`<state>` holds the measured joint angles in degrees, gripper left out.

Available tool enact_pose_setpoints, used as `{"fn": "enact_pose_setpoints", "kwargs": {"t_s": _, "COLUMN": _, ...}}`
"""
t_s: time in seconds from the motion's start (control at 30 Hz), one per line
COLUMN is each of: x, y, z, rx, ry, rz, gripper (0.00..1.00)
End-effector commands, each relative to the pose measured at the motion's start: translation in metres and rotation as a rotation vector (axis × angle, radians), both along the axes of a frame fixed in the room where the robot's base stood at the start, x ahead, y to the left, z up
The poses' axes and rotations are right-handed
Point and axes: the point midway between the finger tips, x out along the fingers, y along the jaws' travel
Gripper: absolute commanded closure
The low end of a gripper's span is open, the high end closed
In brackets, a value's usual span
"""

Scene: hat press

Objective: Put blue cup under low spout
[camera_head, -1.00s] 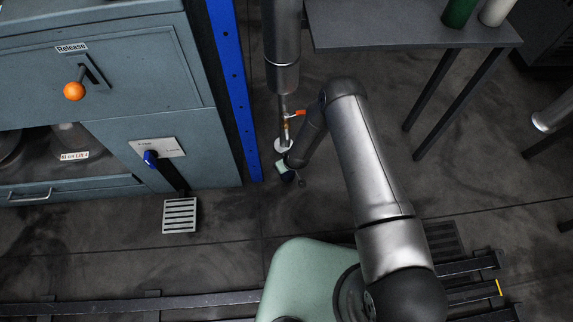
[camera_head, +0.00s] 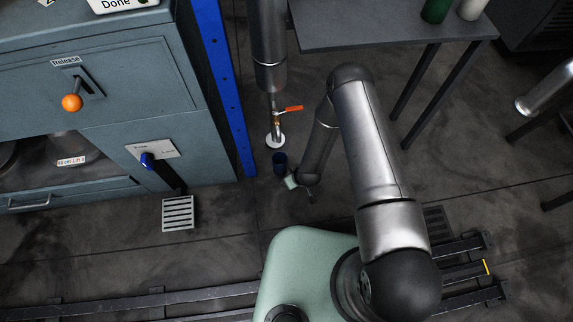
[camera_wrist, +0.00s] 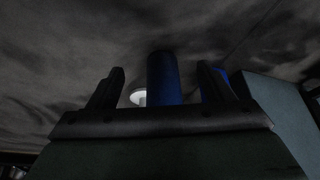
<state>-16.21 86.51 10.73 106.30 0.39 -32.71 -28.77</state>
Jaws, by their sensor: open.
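The blue cup (camera_head: 280,161) stands upright below the end of the low spout, near the white disc (camera_head: 275,141). The low spout (camera_head: 276,119) is the lower end of a metal pipe with an orange valve handle. My gripper (camera_head: 288,178) is just in front of the cup, at its lower right in the head view. In the wrist view the cup (camera_wrist: 165,78) shows between the two parted fingers of my gripper (camera_wrist: 160,90), with no finger seen touching it. Whether the cup stands on the disc or beside it is hard to tell.
A blue post (camera_head: 224,88) and the grey press cabinet (camera_head: 100,95) stand left of the pipe. A dark table (camera_head: 390,28) with a green and a white cylinder is at upper right. A floor grate (camera_head: 178,213) lies at left; the floor around the cup is clear.

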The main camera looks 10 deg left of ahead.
Motion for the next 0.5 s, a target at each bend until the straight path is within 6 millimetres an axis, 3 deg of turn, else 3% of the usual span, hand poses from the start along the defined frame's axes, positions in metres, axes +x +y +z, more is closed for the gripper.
{"fn": "enact_pose_setpoints", "kwargs": {"t_s": 0.3, "x": -0.014, "y": -0.014, "z": 0.0, "rx": 0.001, "ry": -0.001, "rz": 0.0, "gripper": 0.26}}
{"fn": "enact_pose_setpoints", "kwargs": {"t_s": 0.43, "x": -0.011, "y": -0.014, "z": 0.004, "rx": -0.001, "ry": -0.001, "rz": -0.002, "gripper": 0.26}}
{"fn": "enact_pose_setpoints", "kwargs": {"t_s": 0.5, "x": -0.001, "y": -0.017, "z": 0.017, "rx": -0.004, "ry": 0.003, "rz": -0.009, "gripper": 0.26}}
